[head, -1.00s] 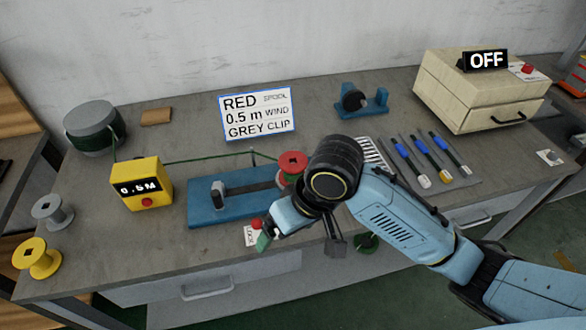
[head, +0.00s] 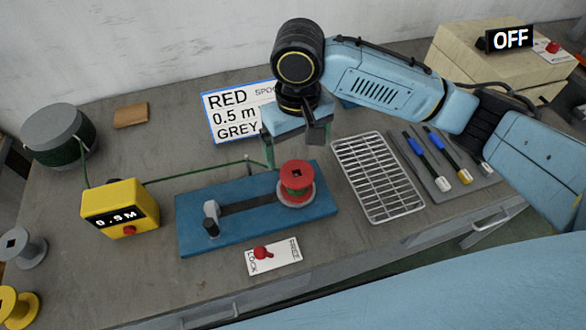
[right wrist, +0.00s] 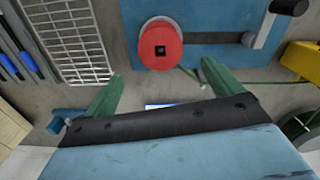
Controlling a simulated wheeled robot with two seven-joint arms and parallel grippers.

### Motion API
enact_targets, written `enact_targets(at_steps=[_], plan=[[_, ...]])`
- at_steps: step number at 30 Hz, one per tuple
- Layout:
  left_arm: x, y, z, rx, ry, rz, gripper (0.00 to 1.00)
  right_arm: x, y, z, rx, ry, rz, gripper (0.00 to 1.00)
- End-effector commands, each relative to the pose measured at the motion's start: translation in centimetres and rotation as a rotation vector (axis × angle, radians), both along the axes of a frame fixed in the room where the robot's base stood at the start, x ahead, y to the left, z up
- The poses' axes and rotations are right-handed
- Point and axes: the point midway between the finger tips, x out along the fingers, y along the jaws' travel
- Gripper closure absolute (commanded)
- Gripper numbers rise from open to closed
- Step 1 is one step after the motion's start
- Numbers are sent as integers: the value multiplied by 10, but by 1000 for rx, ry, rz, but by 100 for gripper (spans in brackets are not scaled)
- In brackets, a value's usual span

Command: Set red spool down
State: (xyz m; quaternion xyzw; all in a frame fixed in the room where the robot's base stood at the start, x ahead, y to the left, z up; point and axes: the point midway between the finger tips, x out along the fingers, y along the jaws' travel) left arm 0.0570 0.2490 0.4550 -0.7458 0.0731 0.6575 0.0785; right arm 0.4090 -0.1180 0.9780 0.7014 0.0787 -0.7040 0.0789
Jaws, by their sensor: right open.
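The red spool (head: 296,176) sits upright on a grey disc at the right end of the blue winding fixture (head: 255,232), with green wire on its core. In the right wrist view the spool (right wrist: 160,46) shows from above, its square hole visible. My right gripper (head: 296,150) is just behind the spool, apart from it. In the right wrist view its green fingers (right wrist: 160,88) are spread wide, with only the bench between them. My left gripper is not in view.
Green wire runs from a grey drum (head: 58,136) through the yellow counter reading 0.5M (head: 120,212) to the fixture. A LOCK/FREE plate with a red knob (head: 262,253) lies in front. A wire rack (head: 378,178) and tools are at right; a sign (head: 228,112) stands behind.

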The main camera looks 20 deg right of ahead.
Motion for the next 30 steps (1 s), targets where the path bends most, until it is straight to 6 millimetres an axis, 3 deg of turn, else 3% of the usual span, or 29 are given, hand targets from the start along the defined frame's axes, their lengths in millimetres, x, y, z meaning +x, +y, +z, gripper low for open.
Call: enact_targets(at_steps=[3,8,14,20,24,30], plan=[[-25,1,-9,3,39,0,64,-1,0,-28,-2,4,0,9],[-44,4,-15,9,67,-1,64,-1,0,-54,0,2,0,9],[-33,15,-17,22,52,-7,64,0,0,-66,0,0,0,9],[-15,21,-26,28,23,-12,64,-2,0,-96,-1,1,1,9],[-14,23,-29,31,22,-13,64,-2,0,-112,0,-1,1,9],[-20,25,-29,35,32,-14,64,-2,0,-115,-1,-1,2,9]])
